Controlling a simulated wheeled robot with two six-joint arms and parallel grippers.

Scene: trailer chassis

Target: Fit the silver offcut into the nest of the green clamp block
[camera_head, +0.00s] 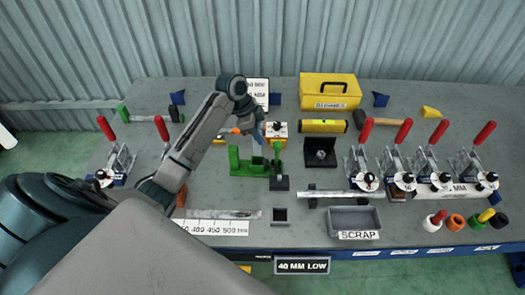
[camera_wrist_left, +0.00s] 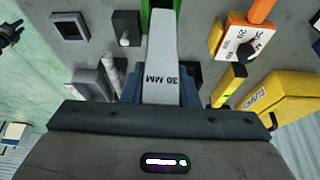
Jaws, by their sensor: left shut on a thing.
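The green clamp block (camera_head: 243,165) stands on the bench left of the centre; part of its green body also shows at the top of the left wrist view (camera_wrist_left: 160,12). My left gripper (camera_head: 258,132) is above and behind it, pointing down, shut on the silver offcut (camera_wrist_left: 170,65). The offcut is a flat bar marked 30 MM, and its far end reaches to the green block. I cannot tell whether it is inside the nest or just above it. My right gripper is not clearly seen.
A white and orange dial box (camera_head: 277,134) stands close to the right of my gripper. A black bracket (camera_head: 320,153), a silver bar (camera_head: 332,193) on supports and a grey scrap tray (camera_head: 354,218) lie further right. Toggle clamps with red handles (camera_head: 398,132) stand on both sides.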

